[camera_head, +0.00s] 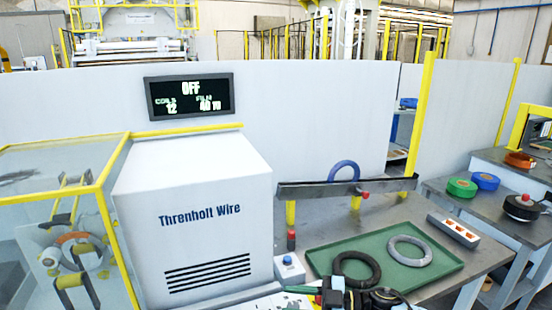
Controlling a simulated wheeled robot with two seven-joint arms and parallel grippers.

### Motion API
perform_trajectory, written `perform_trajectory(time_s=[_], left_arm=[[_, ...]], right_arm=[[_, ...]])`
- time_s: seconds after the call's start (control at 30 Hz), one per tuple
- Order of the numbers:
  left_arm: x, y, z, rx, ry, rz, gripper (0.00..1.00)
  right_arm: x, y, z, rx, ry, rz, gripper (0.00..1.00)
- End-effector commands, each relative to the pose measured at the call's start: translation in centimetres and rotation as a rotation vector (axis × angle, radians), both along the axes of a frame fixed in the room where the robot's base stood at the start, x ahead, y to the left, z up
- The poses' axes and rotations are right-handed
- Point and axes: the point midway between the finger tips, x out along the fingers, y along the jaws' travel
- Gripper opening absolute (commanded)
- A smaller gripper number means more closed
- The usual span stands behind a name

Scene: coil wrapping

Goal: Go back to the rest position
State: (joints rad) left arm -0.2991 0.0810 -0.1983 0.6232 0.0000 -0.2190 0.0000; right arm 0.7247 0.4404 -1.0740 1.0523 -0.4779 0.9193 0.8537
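Dark and white mechanical parts show at the bottom edge, and they look like my own arm and gripper parts. One dark part with red and green bits (333,293) stands in front of the green tray (445,262). A second dark rounded part (387,298) lies just right of it, cut off by the frame edge. I cannot tell which part belongs to which gripper, or whether any fingers are open or shut. A black coil (345,262) and a grey coil (427,246) lie in the tray, with the dark parts close below the black coil.
A blue coil (343,166) hangs on the rail behind the tray. A side table (450,207) at right holds several rolls. A small button box (289,265) stands left of the tray.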

Motion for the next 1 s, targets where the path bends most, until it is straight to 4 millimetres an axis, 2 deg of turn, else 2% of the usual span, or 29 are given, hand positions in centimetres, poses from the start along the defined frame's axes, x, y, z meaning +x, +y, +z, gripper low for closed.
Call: perform_trajectory(time_s=[0.03,0.17,0.27,0.37,0.53,0.67,0.8,1.0], left_arm=[[-0.6,0.0,0.0,0.001,0.009,0.000,0.36],[-0.9,0.1,-0.1,0.001,0.015,0.000,0.36],[-0.8,0.0,-0.1,0.001,0.014,0.000,0.36],[-0.8,0.0,-0.1,0.001,0.013,-0.001,0.36],[-0.3,0.0,0.0,0.001,0.007,-0.001,0.36],[-0.2,-0.1,0.0,0.000,0.004,-0.002,0.36],[-0.1,-0.1,0.0,-0.001,0.003,-0.002,0.36],[-0.1,-0.1,0.0,-0.001,0.003,-0.002,0.36]], right_arm=[[-0.5,1.6,0.0,0.045,0.000,-0.070,0.34],[-0.4,3.7,0.4,0.113,0.013,-0.295,0.34],[-0.5,3.9,0.5,0.133,0.054,-0.474,0.34],[-0.8,2.9,0.2,0.124,0.120,-0.650,0.34],[-2.7,-0.5,-1.3,0.046,0.279,-0.923,0.34],[-5.7,-4.2,-3.3,-0.066,0.435,-1.095,0.34],[-10.6,-8.4,-5.4,-0.226,0.622,-1.231,0.34],[-17.9,-12.8,-7.0,-0.435,0.842,-1.313,0.34]])
